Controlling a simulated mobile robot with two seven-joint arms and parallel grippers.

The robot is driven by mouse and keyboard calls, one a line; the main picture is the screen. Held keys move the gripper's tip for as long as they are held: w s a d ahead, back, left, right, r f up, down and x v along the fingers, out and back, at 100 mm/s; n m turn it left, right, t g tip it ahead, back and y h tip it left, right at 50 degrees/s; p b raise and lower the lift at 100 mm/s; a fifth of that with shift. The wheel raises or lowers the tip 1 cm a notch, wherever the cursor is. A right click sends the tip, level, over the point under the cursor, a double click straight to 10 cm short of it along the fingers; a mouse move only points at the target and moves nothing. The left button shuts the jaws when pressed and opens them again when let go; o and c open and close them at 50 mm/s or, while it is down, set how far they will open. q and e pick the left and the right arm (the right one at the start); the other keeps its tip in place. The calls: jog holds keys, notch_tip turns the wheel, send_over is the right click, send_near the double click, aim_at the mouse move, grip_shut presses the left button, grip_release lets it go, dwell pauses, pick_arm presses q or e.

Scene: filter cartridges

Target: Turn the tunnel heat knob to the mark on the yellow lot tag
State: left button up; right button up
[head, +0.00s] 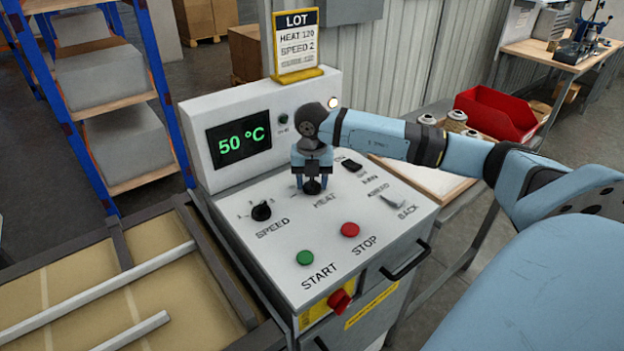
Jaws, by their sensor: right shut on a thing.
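The heat knob (312,187) is black and sits above the HEAT label on the control panel. My right gripper (312,182) points down over it and is shut on it; its fingers hide most of the knob and its scale. The yellow-framed lot tag (298,45) stands on top of the display housing and reads LOT, HEAT 120, SPEED 2. The display (239,139) shows 50 °C in green. My left gripper is not in view.
The panel (272,262) also holds the speed knob (261,211), green start button (304,257), red stop button (349,230) and switches. A red switch (339,302) is on the front. A red bin (495,113) stands on the right bench. A conveyor lies left.

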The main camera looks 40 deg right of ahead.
aim_at(312, 180)
dwell(0.4)
jog(key=o, duration=0.9)
notch_tip(312, 180, up, 14)
jog(key=shift+f, duration=0.1)
dwell(0.6)
